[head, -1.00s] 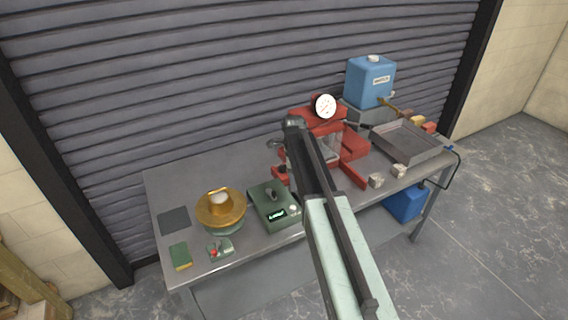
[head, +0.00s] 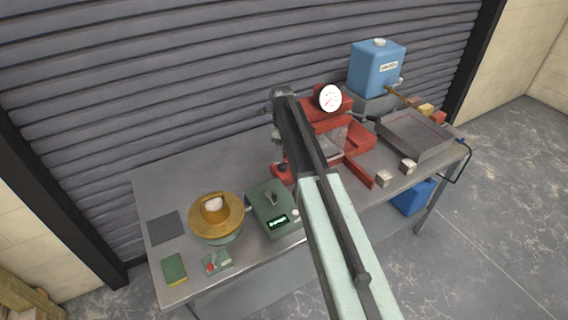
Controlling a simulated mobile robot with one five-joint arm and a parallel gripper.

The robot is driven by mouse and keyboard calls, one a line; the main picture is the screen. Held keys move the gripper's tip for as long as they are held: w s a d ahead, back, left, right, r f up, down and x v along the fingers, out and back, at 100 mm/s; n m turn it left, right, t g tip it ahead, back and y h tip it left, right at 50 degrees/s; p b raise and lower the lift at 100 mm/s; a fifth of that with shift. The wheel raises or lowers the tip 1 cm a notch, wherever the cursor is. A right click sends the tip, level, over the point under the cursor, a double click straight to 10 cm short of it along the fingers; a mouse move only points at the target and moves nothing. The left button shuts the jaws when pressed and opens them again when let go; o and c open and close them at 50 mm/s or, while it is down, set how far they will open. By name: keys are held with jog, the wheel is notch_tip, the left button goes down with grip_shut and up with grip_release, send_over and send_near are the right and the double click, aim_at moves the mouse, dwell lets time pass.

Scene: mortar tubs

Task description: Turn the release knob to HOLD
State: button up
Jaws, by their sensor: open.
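The red press (head: 359,141) stands at the back middle of the bench, with a round white dial gauge (head: 330,98) on top. A small dark knob (head: 283,167) sits on a red block at the press's left front, just left of my arm. It may be the release knob; its pointer and any HOLD mark are too small to read. My arm crosses the view and hides part of the press. A small part of my gripper (head: 268,108) shows beside the arm's far end, above and apart from that knob in the picture. It is open; its fingertips are mostly hidden.
A green box (head: 268,208) with a lit display and a brass-topped round device (head: 216,215) stand left of the press. A grey tray (head: 415,132), small blocks and a blue tank (head: 376,68) are at right.

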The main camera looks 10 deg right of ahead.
aim_at(283, 163)
notch_tip(283, 163, down, 7)
jog(key=b, duration=0.6)
jog(key=shift+d, duration=0.1)
jog(key=shift+r, duration=0.1)
grip_shut()
